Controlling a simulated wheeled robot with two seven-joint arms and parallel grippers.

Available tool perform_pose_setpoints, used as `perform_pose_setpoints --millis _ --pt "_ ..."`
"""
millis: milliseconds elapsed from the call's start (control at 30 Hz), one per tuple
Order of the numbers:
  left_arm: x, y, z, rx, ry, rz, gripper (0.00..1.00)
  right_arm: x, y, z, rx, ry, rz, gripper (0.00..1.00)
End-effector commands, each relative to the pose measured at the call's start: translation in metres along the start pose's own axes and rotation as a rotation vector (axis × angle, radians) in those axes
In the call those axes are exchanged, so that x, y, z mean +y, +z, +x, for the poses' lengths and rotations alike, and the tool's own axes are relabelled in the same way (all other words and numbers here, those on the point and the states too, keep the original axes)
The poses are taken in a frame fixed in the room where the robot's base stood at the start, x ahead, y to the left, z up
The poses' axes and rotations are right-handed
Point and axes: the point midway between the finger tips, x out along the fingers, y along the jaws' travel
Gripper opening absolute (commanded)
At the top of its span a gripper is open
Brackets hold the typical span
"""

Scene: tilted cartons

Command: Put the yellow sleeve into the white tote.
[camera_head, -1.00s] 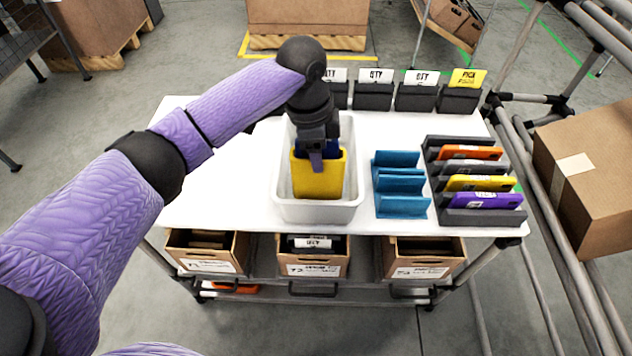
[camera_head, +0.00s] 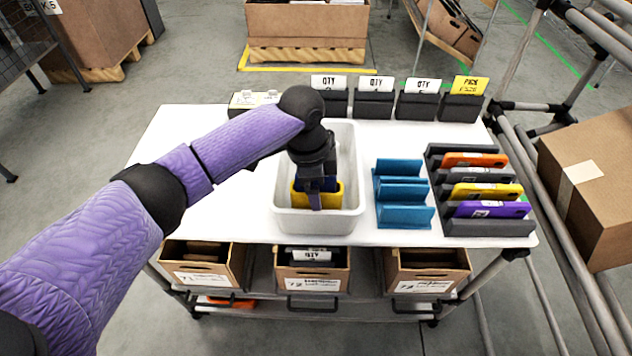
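The white tote (camera_head: 348,222) stands in the middle of the white table, open at the top. My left gripper (camera_head: 316,203) reaches down into it, one dark finger in front of the yellow sleeve (camera_head: 333,198). The gripper appears shut on the sleeve's upper edge. The sleeve is upright inside the tote, with only its upper part showing above the front wall. Its lower edge is hidden, so I cannot tell if it touches the tote floor. A small dark blue patch shows behind the finger. My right gripper is not in view.
A dark rack (camera_head: 487,228) at the right holds several coloured sleeves, one yellow. A blue slotted holder (camera_head: 403,213) stands between it and the tote. Card holders (camera_head: 373,104) line the back edge. Open cartons (camera_head: 313,270) sit below the front edge. The table's left part is clear.

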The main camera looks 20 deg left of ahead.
Motion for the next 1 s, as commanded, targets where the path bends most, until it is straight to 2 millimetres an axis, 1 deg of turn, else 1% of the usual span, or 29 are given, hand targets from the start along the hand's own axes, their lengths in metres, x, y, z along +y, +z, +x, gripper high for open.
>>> perform_pose_setpoints --millis 167,233,267,367,400,500,633,700,800,1000 --pt "0.0 0.0 -0.001 0.0 -0.001 0.0 0.87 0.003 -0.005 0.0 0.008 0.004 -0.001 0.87" --pt "0.0 -0.001 -0.01 0.001 -0.003 0.001 0.87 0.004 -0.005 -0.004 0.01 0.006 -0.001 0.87" --pt "-0.001 -0.001 -0.017 0.002 -0.004 0.001 0.87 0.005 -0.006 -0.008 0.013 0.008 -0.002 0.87" --pt "-0.001 -0.002 -0.046 0.002 -0.006 0.001 0.87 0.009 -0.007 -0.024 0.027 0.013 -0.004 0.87" --pt "-0.001 -0.002 -0.059 0.003 -0.006 0.001 0.87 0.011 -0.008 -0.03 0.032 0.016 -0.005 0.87" --pt "-0.001 -0.001 -0.087 0.002 -0.006 0.001 0.87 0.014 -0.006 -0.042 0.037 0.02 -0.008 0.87" --pt "0.0 -0.001 -0.112 0.002 -0.003 0.001 0.87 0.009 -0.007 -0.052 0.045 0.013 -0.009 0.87" --pt "0.0 -0.001 -0.12 0.002 -0.002 0.0 0.87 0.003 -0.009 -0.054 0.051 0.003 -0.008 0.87" --pt "0.0 -0.001 -0.124 0.001 0.0 0.0 0.87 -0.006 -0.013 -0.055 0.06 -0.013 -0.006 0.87" --pt "0.0 -0.001 -0.123 0.001 0.0 0.0 0.87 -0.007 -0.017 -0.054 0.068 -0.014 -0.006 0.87"
